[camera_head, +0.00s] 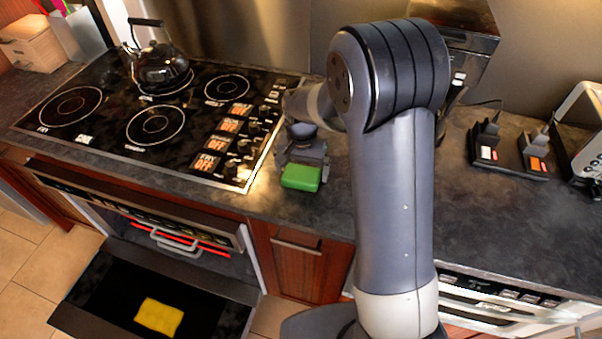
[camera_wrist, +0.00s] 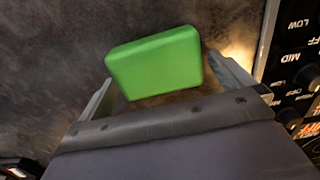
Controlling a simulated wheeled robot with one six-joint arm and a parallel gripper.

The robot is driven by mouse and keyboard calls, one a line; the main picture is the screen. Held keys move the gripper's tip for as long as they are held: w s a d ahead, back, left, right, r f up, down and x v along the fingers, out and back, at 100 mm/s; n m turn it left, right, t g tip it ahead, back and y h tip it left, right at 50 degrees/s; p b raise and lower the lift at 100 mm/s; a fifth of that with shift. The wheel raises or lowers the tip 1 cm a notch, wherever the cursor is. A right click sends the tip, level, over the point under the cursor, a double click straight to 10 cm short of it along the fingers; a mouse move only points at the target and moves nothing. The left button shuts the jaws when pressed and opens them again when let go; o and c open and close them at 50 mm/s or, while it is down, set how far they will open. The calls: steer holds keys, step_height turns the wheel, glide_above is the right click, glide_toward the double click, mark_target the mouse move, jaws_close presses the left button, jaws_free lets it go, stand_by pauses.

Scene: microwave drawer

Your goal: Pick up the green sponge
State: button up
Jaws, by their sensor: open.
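The green sponge (camera_head: 301,177) lies on the dark countertop, just right of the stovetop and near the counter's front edge. My gripper (camera_head: 303,160) is right at the sponge, behind it in the head view. In the wrist view the sponge (camera_wrist: 155,63) lies in front of and partly between the two open fingers (camera_wrist: 170,92). The left finger is close to the sponge's lower left corner, the right finger close to its right side. I cannot tell whether either finger touches it.
The black stovetop (camera_head: 150,115) with a kettle (camera_head: 160,68) is to the left. Two small devices (camera_head: 510,153) and a toaster-like appliance (camera_head: 582,135) stand at right. The counter right of my arm is mostly clear.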

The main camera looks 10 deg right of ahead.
mark_target(302, 171)
steer(key=shift+s+f, duration=0.1)
steer(key=shift+f, duration=0.3)
steer(key=c, duration=0.8)
steer(key=shift+r, duration=0.1)
step_height(302, 171, up, 10)
steer(key=shift+f+b, duration=0.1)
steer(key=shift+b, duration=0.65)
steer(key=o, duration=0.4)
steer(key=c, duration=0.3)
steer(key=shift+s, duration=0.1)
